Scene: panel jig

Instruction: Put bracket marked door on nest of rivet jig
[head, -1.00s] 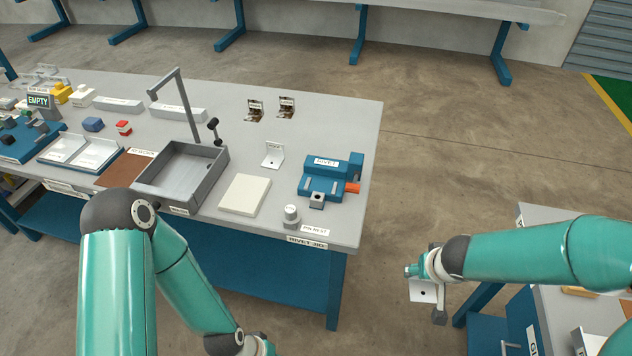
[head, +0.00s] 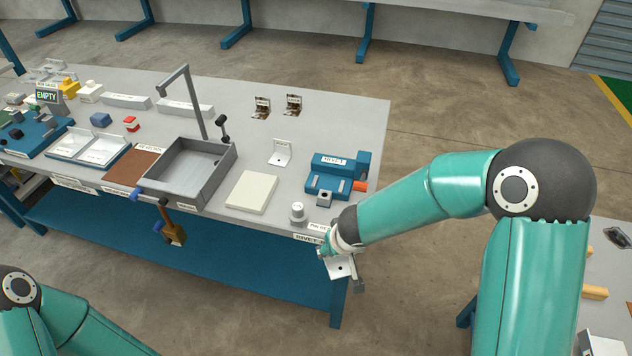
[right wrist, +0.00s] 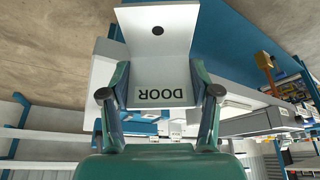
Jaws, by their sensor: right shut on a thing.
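A white angled bracket (head: 340,267) hangs in my right gripper (head: 333,250). In the right wrist view the bracket (right wrist: 155,50) shows a dark hole in one plate and DOOR, upside down, on the other. The right gripper's fingers (right wrist: 160,92) are shut on its sides. In the head view they are just off the bench's front edge, near the jig's corner. The blue rivet jig (head: 348,170) has a RIVET label and an orange handle. A small grey block with a hole (head: 324,198) sits at its front. My left gripper is outside the view.
A grey knob (head: 297,212) stands left of the grey block. Another white bracket (head: 281,152), a cream pad (head: 252,193) and a grey tray (head: 222,182) lie left of the jig. A brown-yellow object (head: 174,235) hangs at the bench front. The bench behind the jig is clear.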

